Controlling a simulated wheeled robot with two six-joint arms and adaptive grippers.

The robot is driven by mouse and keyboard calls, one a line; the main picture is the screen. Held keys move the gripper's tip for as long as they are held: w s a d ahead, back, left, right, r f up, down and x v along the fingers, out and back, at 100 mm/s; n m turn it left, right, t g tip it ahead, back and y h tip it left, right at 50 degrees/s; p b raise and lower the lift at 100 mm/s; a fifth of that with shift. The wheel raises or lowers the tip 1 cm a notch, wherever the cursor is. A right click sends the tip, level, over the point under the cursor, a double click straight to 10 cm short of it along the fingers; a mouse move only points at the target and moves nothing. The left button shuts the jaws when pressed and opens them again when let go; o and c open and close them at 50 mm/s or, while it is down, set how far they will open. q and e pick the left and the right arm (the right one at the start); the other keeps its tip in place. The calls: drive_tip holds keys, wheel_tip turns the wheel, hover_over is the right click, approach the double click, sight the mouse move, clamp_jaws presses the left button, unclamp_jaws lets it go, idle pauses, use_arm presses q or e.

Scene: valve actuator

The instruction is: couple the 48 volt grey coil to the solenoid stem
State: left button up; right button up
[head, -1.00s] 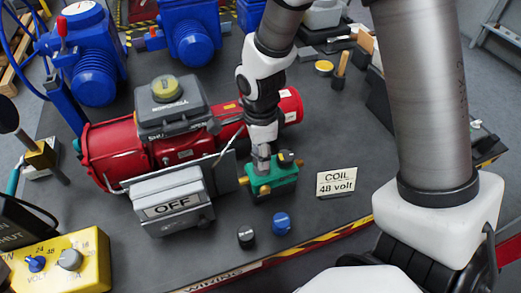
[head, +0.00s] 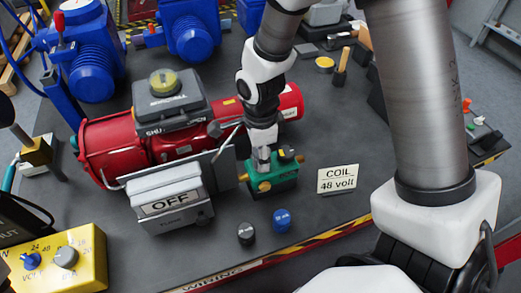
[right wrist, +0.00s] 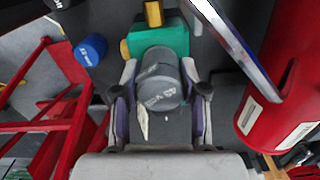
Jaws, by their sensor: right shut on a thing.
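The green solenoid valve body (head: 272,182) with brass ports stands on the dark bench, right of the OFF box. It also shows in the right wrist view (right wrist: 166,36). My right gripper (head: 263,147) points down just above it. In the right wrist view my right gripper (right wrist: 160,98) is shut on the grey coil (right wrist: 158,78), one finger on each side, with a small pale tag hanging from the coil. The coil overlaps the green body there and hides the stem, so I cannot tell how far it sits on it. My left gripper is not in view.
A blue coil (head: 281,220) and a dark coil (head: 246,233) stand in front of the valve. A card (head: 338,180) reads "COIL 48 volt". The red actuator (head: 110,150) and grey OFF box (head: 172,198) are close on the left. Bench right of the card is clear.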

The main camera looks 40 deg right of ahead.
drive_tip(key=shift+f, duration=0.2)
drive_tip(key=o, duration=1.3)
wheel_tip(320, 180, up, 12)
